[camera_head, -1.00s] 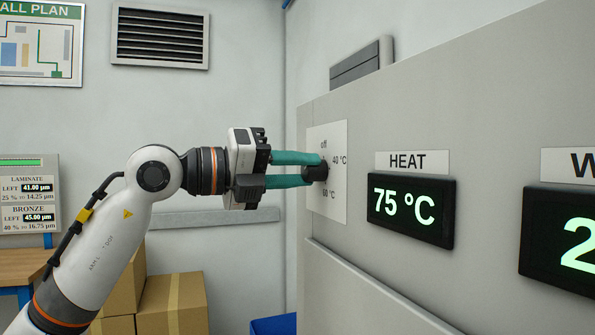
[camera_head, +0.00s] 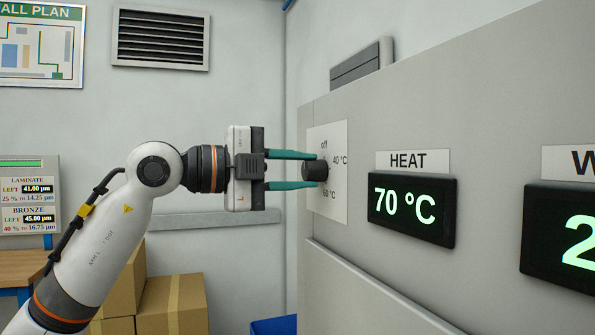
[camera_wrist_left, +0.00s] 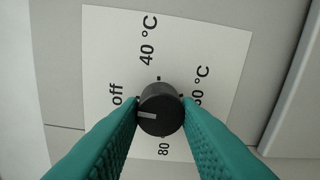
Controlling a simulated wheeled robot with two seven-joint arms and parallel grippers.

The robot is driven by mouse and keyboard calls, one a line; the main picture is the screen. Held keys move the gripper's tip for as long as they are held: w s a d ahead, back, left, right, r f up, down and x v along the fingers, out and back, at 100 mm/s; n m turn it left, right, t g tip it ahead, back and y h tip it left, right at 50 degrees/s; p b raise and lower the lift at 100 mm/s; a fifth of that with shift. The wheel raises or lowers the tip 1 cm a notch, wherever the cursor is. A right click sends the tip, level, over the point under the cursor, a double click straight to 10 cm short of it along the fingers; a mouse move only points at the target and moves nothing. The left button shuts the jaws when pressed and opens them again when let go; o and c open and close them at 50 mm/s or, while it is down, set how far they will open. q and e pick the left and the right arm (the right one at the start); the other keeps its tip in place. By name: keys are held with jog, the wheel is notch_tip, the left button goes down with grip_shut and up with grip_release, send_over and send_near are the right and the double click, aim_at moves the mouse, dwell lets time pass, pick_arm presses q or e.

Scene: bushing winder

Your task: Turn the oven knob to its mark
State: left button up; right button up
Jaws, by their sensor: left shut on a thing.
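The black oven knob (camera_head: 315,170) sits on a white dial plate (camera_head: 340,200) on the grey panel. My left gripper (camera_head: 314,170) is shut on the knob, one teal finger above it and one below. In the left wrist view the knob (camera_wrist_left: 160,109) sits between both fingers, and its pale pointer line points left. Around it are "off", "40 °C", a partly covered "60 °C" and "80" labels. The fingers hide parts of the dial. The HEAT display (camera_head: 411,211) reads 70 °C. My right gripper is out of view.
Another dark display (camera_head: 560,240) is at the right on the same panel. Cardboard boxes (camera_head: 173,303) and a blue bin (camera_head: 273,325) stand low behind my left arm. A readout board (camera_head: 29,193) is at the far left.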

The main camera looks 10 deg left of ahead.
pick_arm(q)
jog(key=shift+d+f+n, duration=0.1)
jog(key=shift+f+n, duration=0.1)
jog(key=shift+n, duration=0.2)
jog(key=o, duration=1)
jog(key=shift+r, duration=0.1)
jog(key=shift+c, duration=0.2)
jog(key=b+v, duration=0.2)
jog(key=v, duration=1)
